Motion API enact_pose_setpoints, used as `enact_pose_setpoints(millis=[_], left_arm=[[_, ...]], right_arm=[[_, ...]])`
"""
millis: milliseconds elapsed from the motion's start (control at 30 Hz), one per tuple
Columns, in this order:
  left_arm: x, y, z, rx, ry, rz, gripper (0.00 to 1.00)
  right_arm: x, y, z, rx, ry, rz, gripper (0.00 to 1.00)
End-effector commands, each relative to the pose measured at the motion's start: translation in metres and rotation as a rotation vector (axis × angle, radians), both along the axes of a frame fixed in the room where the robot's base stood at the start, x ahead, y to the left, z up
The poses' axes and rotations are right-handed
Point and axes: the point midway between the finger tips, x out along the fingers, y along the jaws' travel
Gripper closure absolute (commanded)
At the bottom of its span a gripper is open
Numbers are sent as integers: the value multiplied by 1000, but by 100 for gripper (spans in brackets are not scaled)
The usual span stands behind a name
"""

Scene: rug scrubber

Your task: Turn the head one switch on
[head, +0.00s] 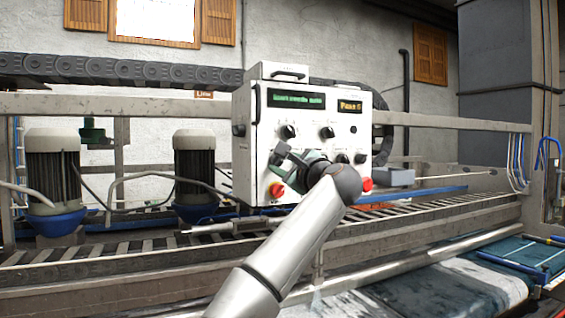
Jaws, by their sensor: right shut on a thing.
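A white control box (255,150) stands in the middle of the head view, with several dark round switches on its face. My right gripper (281,154) is at the lower left of the face, shut on a switch there. The gripper and wrist hide most of that switch, so its setting does not show. Another dark switch (288,131) sits just above the gripper. The labels are too small to read, so I cannot tell which is the head one switch. My left gripper is not in view.
A red button (276,190) is below the gripper, and another (366,184) is at the lower right of the box. A green-lit display (296,99) is above. Motors (194,165) stand left; a roller conveyor (100,260) runs in front.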

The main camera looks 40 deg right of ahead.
Motion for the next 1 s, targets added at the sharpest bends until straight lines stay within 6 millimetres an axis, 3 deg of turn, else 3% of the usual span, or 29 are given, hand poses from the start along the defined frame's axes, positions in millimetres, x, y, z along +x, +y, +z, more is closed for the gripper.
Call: enact_pose_setpoints(millis=[367,400,600,1000], left_arm=[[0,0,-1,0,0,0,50],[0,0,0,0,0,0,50],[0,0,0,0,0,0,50],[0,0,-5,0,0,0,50]], right_arm=[[2,0,-7,11,13,4,100],[2,0,-7,11,13,4,60],[1,0,-4,7,8,3,38],[-9,2,-4,4,1,0,36]])
